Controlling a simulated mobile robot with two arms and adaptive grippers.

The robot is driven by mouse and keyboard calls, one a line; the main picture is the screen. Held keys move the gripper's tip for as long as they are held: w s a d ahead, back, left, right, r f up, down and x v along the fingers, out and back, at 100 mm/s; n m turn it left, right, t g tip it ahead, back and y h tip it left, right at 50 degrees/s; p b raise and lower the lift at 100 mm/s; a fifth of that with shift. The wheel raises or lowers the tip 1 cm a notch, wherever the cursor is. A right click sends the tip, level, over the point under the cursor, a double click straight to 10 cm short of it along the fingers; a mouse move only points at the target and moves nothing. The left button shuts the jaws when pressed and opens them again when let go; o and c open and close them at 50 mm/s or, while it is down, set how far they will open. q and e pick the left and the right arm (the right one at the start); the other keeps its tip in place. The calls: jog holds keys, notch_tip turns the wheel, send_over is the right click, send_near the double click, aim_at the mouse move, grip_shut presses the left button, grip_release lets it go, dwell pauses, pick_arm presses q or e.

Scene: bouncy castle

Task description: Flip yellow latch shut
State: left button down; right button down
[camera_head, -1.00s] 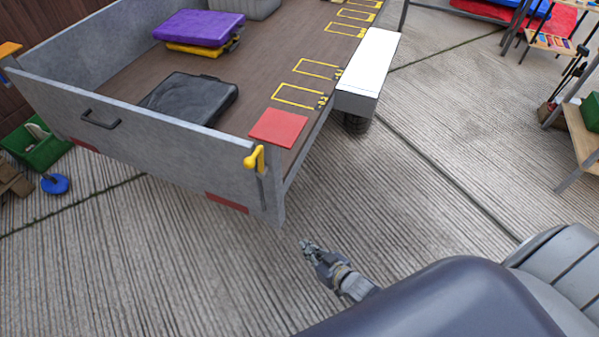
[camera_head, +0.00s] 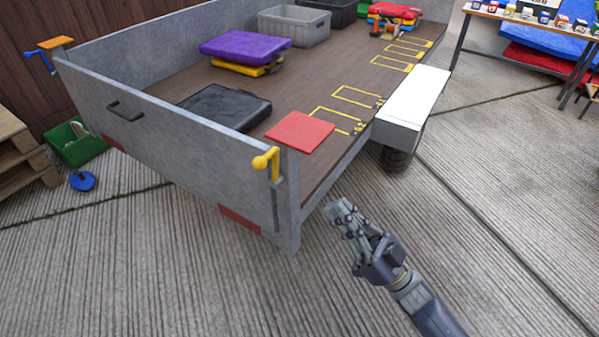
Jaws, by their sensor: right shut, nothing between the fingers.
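The yellow latch (camera_head: 271,162) sits at the top of the near right corner of the grey trailer (camera_head: 190,150), on the tailgate's outer side. Its rounded knob points left and its stem runs down the corner post. My right gripper (camera_head: 338,208) is shut and empty over the concrete, to the right of and below the latch, apart from it and from the trailer. My left gripper is not in view.
A red square plate (camera_head: 300,132) lies at the trailer's corner beside the latch. A white wheel cover (camera_head: 413,98) juts out on the right side. The trailer bed holds a black case (camera_head: 226,106) and a purple case (camera_head: 245,46). The concrete in front is clear.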

jog(key=shift+w+a+r, duration=0.1)
jog(key=shift+a, duration=0.05)
